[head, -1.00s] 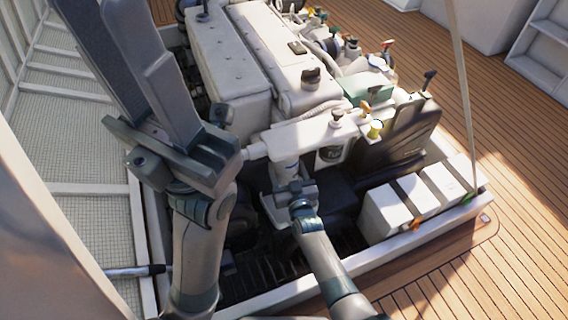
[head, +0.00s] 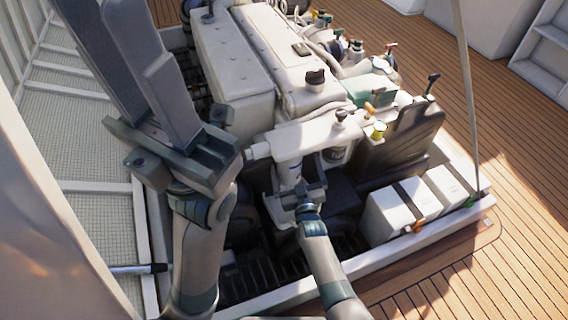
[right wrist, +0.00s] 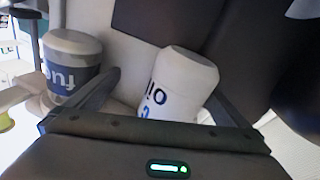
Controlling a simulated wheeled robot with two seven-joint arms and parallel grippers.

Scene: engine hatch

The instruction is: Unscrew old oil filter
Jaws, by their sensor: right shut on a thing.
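The old oil filter (head: 289,172) is a white cylinder hanging under the engine's white front housing in the head view. In the right wrist view the filter (right wrist: 180,82) shows dark "oil" lettering and lies between the two dark fingers. My right gripper (head: 300,192) is shut on it from the front and below. The right gripper's fingers (right wrist: 165,98) reach along both sides of the filter. I cannot tell whether its top is still joined to the housing.
A fuel filter (right wrist: 72,68) with a blue band stands close to the left of the oil filter in the right wrist view. White boxes (head: 400,208) stand on the hatch's right edge. The engine (head: 270,60) fills the back. Wooden deck (head: 510,170) is clear at right.

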